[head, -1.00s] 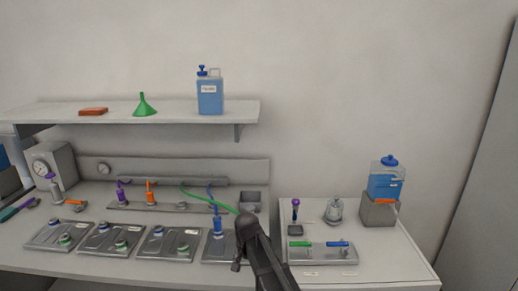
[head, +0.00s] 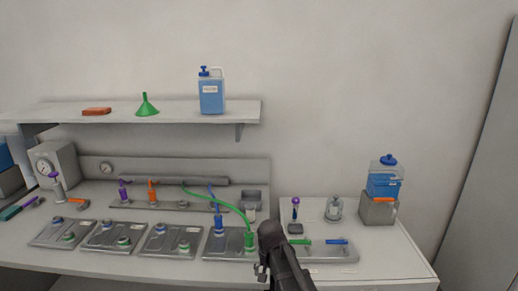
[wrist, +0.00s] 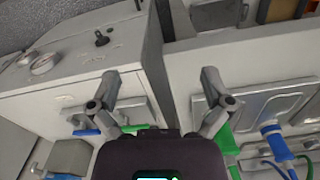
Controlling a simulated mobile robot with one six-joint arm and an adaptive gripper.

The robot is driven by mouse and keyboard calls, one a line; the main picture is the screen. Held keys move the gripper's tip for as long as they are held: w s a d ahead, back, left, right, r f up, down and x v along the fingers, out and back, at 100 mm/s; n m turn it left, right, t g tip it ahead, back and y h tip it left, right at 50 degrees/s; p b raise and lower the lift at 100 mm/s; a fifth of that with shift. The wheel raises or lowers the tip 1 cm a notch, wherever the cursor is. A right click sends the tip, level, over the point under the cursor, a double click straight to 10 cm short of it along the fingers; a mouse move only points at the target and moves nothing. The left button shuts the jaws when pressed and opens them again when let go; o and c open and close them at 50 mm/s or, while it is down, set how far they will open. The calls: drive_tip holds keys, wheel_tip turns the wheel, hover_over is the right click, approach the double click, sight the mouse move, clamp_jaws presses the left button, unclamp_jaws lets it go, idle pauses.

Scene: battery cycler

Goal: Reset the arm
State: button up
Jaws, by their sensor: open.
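My gripper (head: 263,271) is at the front edge of the bench in the head view, with my dark arm behind it. In the wrist view my gripper (wrist: 160,82) has its two fingers spread wide with nothing between them. It points toward the cabinet fronts and the gap between the two benches. A green hose (head: 238,208) curves down to a green fitting (head: 250,241) on the rightmost grey plate (head: 234,248), just left of my arm. A blue fitting (head: 219,224) stands beside it on the same plate.
The right-hand bench holds a tray with green and blue handles (head: 337,242), a glass jar (head: 334,209) and a blue tank (head: 385,182) on a grey block. A shelf (head: 170,112) runs above the left bench. Open wall lies above the right bench.

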drive_tip(key=s+d+n, duration=0.2)
drive_tip(key=s+d, duration=0.8)
drive_tip(key=d, duration=0.3)
drive_tip(key=shift+s+d, duration=0.15)
drive_tip(key=shift+d, duration=0.2)
